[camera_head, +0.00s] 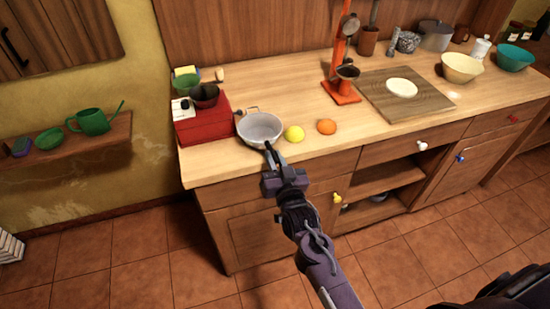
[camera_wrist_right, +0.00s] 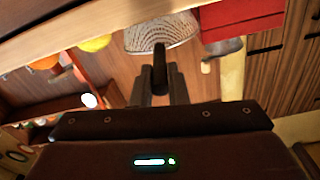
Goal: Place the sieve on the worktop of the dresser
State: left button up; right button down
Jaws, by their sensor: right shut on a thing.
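The sieve (camera_head: 260,126), a round light mesh bowl with a wire loop at its far side, is over the front left part of the dresser's worktop (camera_head: 305,108). My right gripper (camera_head: 272,158) is shut on its dark handle, at the worktop's front edge. In the right wrist view the sieve's mesh (camera_wrist_right: 165,34) shows with its handle (camera_wrist_right: 160,62) between the fingers (camera_wrist_right: 160,85). I cannot tell whether the bowl touches the wood. My left gripper is not in view.
A red box (camera_head: 203,127) with bowls on it stands just left of the sieve. A lemon (camera_head: 294,133) and an orange (camera_head: 327,127) are close on its right. An orange stand (camera_head: 340,90) and a cutting board (camera_head: 380,106) are further right. Bare wood lies behind the sieve.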

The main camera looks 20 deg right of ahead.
jog(key=c, duration=1.4)
grip_release()
jog(key=shift+f, duration=0.1)
jog(key=shift+s, duration=0.2)
jog(key=s+b, duration=0.2)
jog(key=s, duration=0.9)
jog(key=shift+s, duration=0.35)
jog(key=shift+d, duration=0.1)
